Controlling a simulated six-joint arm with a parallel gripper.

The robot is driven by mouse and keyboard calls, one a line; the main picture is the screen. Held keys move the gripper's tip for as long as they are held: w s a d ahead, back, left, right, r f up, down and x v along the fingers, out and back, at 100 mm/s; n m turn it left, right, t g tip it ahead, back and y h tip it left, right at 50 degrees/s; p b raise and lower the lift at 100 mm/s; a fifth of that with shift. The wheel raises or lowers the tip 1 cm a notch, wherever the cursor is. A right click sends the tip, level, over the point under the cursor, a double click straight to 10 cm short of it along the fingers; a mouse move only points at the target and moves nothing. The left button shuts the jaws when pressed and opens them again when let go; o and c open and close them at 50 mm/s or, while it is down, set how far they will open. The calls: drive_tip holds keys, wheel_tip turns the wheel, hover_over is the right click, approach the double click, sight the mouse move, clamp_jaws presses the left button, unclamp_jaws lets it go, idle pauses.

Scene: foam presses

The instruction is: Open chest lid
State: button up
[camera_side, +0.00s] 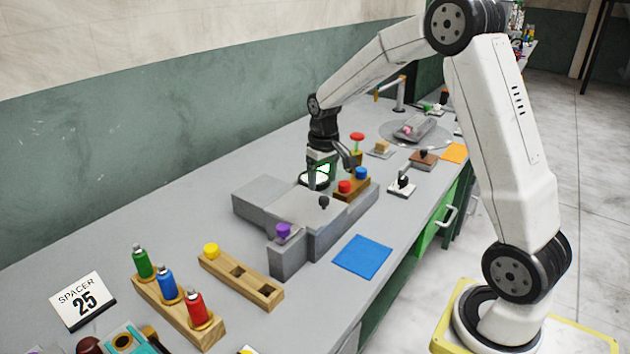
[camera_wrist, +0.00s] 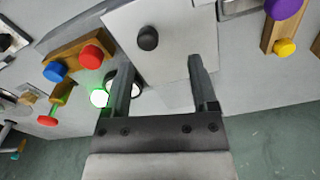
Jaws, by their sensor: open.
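The chest looks to be the grey box (camera_side: 345,228) in the middle of the bench. A black knob (camera_side: 323,201) stands on its grey top; the wrist view shows this knob (camera_wrist: 148,38) on a flat pale grey panel (camera_wrist: 178,62), which I take as the lid. The panel lies flat. My gripper (camera_side: 333,165) is above the far part of the grey box, behind the knob in the side view. In the wrist view my gripper (camera_wrist: 163,68) is open and empty, its two fingers apart, with the knob beyond the fingertips.
A wooden block with red and blue knobs (camera_side: 352,186) stands close beside my gripper. A bright green-white light (camera_side: 319,174) is by the fingers. A purple knob (camera_side: 283,231) tops a grey block in front. A blue mat (camera_side: 362,257) lies flat to the right.

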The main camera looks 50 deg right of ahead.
sight(324, 197)
drive_tip(key=shift+w+d+r, duration=0.1)
drive_tip(key=shift+w+d, duration=0.15)
drive_tip(key=shift+d, duration=0.3)
drive_tip(key=shift+w+d, duration=0.2)
drive_tip(key=shift+d, duration=0.3)
drive_tip(key=shift+f, duration=3.9)
clamp_jaws()
